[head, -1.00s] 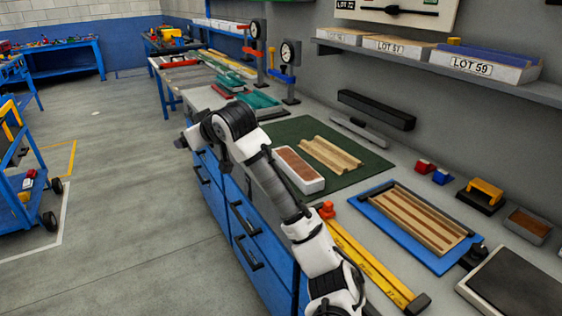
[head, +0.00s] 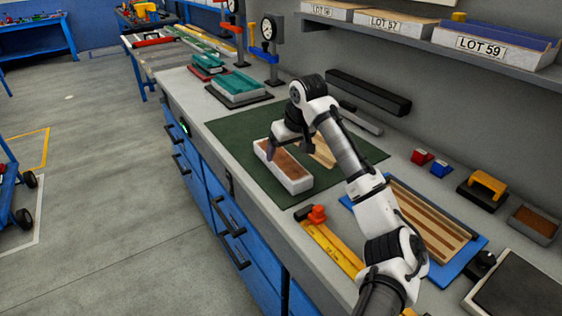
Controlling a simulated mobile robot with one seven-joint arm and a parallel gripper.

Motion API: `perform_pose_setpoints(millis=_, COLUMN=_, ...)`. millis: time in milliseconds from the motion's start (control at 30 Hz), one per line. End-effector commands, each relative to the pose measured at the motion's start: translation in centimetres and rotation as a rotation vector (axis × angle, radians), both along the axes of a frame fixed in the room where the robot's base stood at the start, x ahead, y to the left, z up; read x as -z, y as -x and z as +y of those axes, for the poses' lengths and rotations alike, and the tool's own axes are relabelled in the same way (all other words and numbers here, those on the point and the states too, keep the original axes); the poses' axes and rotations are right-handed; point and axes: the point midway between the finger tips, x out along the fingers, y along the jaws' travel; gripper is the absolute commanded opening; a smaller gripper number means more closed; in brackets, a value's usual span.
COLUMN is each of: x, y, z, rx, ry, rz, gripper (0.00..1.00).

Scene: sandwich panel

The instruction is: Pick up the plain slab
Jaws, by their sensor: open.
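A white-sided block with a plain brown top (head: 296,183) lies on the dark green mat (head: 238,132) on the bench. It is the only thing near my gripper that looks like a plain slab; I cannot tell if it is one piece or a filled tray. My gripper (head: 274,150) is open, pointing down over the block's far end. I cannot tell whether the fingers touch it. A tan grooved piece (head: 323,153) lies on the mat just right of the block, partly hidden by my arm.
A striped panel on a blue board (head: 463,263) lies at the right, behind my arm. A yellow rule (head: 330,246) with an orange-knobbed clamp lies near the front edge. Green blocks and dial gauges (head: 268,28) stand farther along. A shelf with lot boxes (head: 490,45) overhangs the back.

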Motion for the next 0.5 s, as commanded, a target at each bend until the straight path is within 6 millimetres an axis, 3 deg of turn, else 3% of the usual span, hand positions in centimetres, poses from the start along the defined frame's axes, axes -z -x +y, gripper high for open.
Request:
perform_pose_setpoints(millis=233, x=1.6, y=-0.7, z=0.5, rx=0.000, ry=0.001, rz=0.000, gripper=0.85)
perform_pose_setpoints(millis=500, x=5.0, y=-2.0, z=1.4, rx=0.001, ry=-0.001, rz=-0.001, gripper=0.85)
